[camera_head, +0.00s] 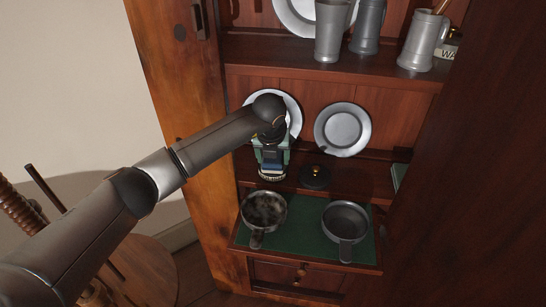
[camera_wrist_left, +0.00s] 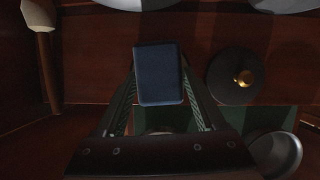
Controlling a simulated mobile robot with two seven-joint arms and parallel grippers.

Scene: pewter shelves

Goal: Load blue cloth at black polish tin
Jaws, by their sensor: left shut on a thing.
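My left gripper (camera_head: 271,158) is shut on a dark blue rectangular pad, taken as the blue cloth (camera_wrist_left: 158,72), which sits between its fingers in the left wrist view. In the head view the gripper is over the left part of the lower shelf. A pale-rimmed round thing (camera_head: 271,177) shows just below the fingers; I cannot tell whether the cloth touches it. A flat black round piece with a brass knob (camera_head: 315,177) lies to its right, also seen in the left wrist view (camera_wrist_left: 237,82). Whether this is the black polish tin or its lid, I cannot tell.
Two pewter pans, left (camera_head: 263,210) and right (camera_head: 345,220), stand on a green mat (camera_head: 302,238) in front. Pewter plates (camera_head: 342,129) lean at the back. Tankards (camera_head: 424,42) stand on the shelf above. Cabinet side walls bound both sides.

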